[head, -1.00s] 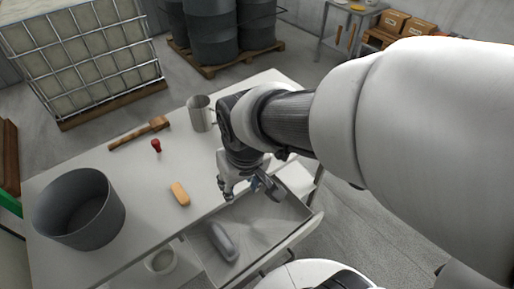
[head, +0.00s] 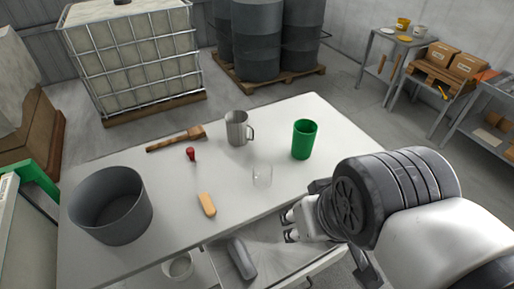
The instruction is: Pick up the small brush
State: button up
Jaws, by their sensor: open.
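On the white table lie a long brown wooden tool (head: 176,139) with a wider right end, and a small tan block (head: 206,204) with rounded ends near the front edge. Either could be the brush; bristles are too small to make out. My gripper (head: 288,227) is open, at the table's front edge above the open drawer, right of the tan block and apart from it. It appears empty. Part of it is hidden behind my arm.
The open drawer (head: 285,262) below holds a grey object (head: 241,258). A white bucket (head: 178,267) is underneath.

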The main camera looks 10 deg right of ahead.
aim_at(205, 198)
jog(key=j, duration=0.4)
jog(key=k+j, duration=0.1)
jog(key=j, duration=0.3)
jog(key=i+j, duration=0.1)
jog(key=j, duration=0.45)
jog(key=i+j+z, duration=0.15)
jog(key=j, duration=0.35)
jog(key=k, duration=0.05)
